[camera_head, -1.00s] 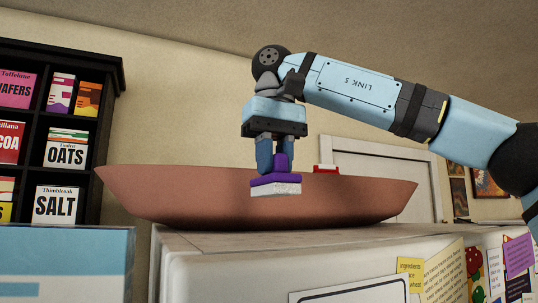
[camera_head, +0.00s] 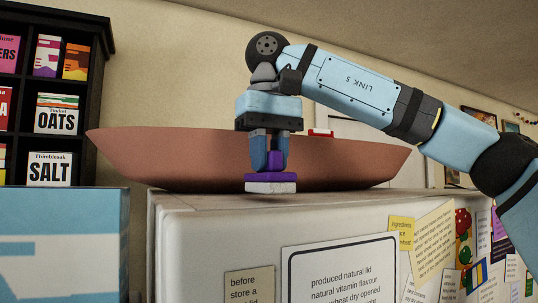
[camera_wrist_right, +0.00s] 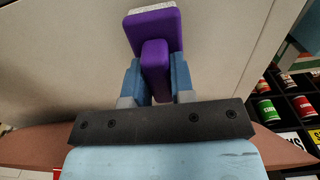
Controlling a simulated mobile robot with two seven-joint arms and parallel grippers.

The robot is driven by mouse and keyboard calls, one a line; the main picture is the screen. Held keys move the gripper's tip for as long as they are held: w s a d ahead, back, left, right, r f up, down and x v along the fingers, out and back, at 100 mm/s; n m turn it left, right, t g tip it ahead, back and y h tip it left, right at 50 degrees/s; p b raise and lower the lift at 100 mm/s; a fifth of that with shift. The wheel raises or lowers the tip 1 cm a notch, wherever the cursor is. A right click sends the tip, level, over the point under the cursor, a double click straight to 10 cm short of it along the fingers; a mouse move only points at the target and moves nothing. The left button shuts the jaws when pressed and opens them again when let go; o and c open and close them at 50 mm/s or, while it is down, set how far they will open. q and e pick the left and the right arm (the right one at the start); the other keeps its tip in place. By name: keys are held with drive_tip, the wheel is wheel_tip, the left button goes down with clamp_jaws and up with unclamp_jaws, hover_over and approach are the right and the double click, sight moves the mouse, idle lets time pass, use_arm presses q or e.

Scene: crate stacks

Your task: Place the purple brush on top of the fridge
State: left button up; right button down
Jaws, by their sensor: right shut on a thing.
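The purple brush (camera_head: 271,184) has a purple handle and a pale bristle block facing down. My right gripper (camera_head: 269,160) is shut on its handle and points down. In the right wrist view the brush (camera_wrist_right: 155,30) shows between the two blue fingers (camera_wrist_right: 155,80). The fridge (camera_head: 220,240) is white, with papers on its front. The brush is at the front edge of the fridge top (camera_head: 215,203), in front of the bowl. I cannot tell whether the bristles touch the top. My left gripper is not in view.
A wide reddish-brown bowl (camera_head: 180,158) fills much of the fridge top behind the brush. A red thing (camera_head: 321,133) shows above its rim. A black shelf with boxes (camera_head: 95,100) stands at the left, and a blue and white surface (camera_head: 65,240) is at lower left.

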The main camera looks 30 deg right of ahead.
drive_tip(key=shift+f, duration=0.6)
drive_tip(key=c, duration=0.9)
unclamp_jaws()
drive_tip(key=shift+s+r, duration=0.1)
drive_tip(key=shift+r, duration=6.9)
drive_tip(key=shift+f, duration=0.1)
